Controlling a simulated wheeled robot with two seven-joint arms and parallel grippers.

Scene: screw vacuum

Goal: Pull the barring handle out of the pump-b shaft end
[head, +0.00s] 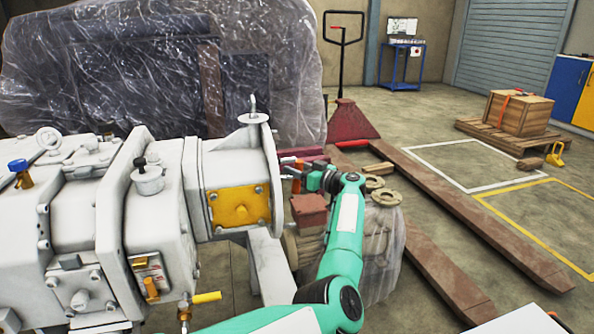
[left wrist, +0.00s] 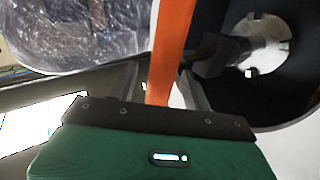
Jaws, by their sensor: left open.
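The pump (head: 160,200) is a large pale grey machine at the left of the head view. The barring handle shows as an orange bar (left wrist: 173,45) in the left wrist view, with a dark block (left wrist: 212,58) beside it that reaches to the metal shaft end (left wrist: 262,45) inside a round housing. In the head view a bit of orange (head: 288,160) shows by the pump's end flange. My left gripper (head: 299,172) is open there. In the wrist view the bar runs up between its fingers (left wrist: 165,88); contact cannot be told. My right gripper is out of view.
A brown-red box (head: 309,212) and a plastic-wrapped unit (head: 382,245) stand close below my left arm. A large wrapped machine (head: 170,70) is behind the pump.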

